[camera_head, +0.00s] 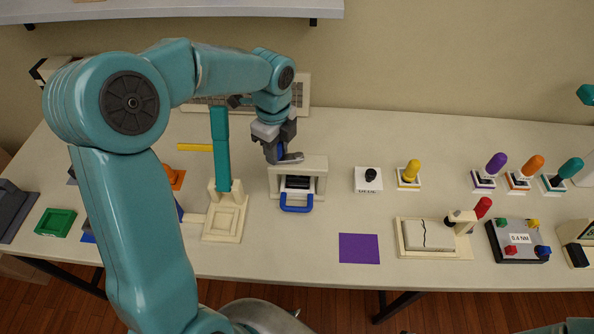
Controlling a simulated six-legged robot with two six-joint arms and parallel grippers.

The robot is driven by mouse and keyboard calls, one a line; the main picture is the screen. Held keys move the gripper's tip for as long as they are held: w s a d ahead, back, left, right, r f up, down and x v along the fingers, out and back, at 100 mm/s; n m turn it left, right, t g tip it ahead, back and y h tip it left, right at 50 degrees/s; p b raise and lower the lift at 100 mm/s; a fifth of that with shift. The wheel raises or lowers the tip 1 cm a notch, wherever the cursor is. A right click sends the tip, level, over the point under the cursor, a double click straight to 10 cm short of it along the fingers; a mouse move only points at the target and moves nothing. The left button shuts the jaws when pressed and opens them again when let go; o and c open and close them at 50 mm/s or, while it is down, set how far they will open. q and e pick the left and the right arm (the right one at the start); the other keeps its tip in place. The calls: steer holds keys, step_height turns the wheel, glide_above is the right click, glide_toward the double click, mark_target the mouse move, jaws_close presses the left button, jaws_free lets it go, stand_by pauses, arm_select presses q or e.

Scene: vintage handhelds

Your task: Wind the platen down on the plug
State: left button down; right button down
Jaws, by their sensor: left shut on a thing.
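A cream press frame (317,166) stands near the middle of the table. A dark block (298,182) shows in its opening, and a blue U-shaped handle (296,207) sticks out at its front. My left gripper (287,156) is over the top left of the press, pointing down. It is shut on the press's winding handle, which it mostly hides; a bit of blue shows between the grey fingers. I cannot make out the plug, or how far the platen is from it. My right gripper is not in view.
Left of the press stands a cream base with a tall teal lever (220,150). To the right are a black knob on a white box (369,178), a yellow-handled switch (409,174) and a purple mat (359,248). A keyboard (301,92) lies behind my left arm.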

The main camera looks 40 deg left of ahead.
arm_select(q)
steer(key=shift+s+d+b, duration=0.15)
steer(key=shift+s+d, duration=0.15)
steer(key=shift+d, duration=0.35)
steer(key=shift+s+d+b, duration=0.15)
steer(key=shift+s+d, duration=0.15)
steer(key=shift+d, duration=0.45)
steer(key=c, duration=1.1)
jaws_free()
steer(key=shift+d+r, duration=0.1)
steer(key=shift+d, duration=0.05)
steer(key=shift+o, duration=0.5)
